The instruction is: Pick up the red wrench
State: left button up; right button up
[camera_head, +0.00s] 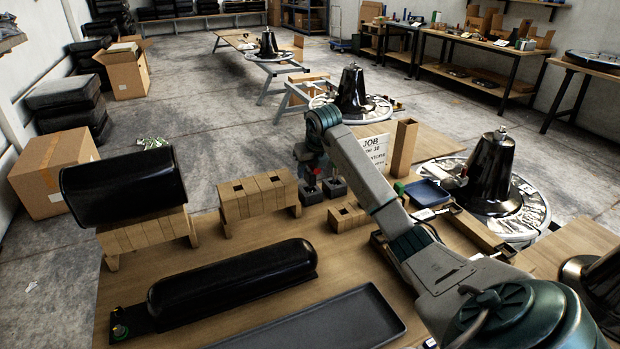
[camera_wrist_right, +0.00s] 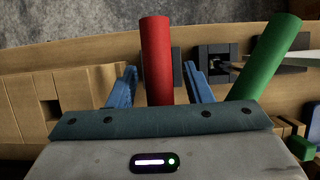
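The red wrench shows in the right wrist view as a red cylindrical handle (camera_wrist_right: 155,50) pointing up the picture between my two blue fingers. A gap shows on each side of it, and its lower end is hidden behind my gripper body. In the head view only a small red patch (camera_head: 312,181) shows below my right gripper (camera_head: 311,168), over the workbench (camera_head: 330,258). My right gripper is open, with its fingers (camera_wrist_right: 159,68) on either side of the red handle. My left gripper is not in view.
A green handle (camera_wrist_right: 270,62) slants close to my right finger. Dark square blocks (camera_head: 334,187) stand beside the gripper in the head view. Wooden block stands (camera_head: 258,195), a long black cushion (camera_head: 233,282), a dark tray (camera_head: 330,322) and a blue tray (camera_head: 427,192) occupy the bench.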

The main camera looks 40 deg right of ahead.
grip_shut()
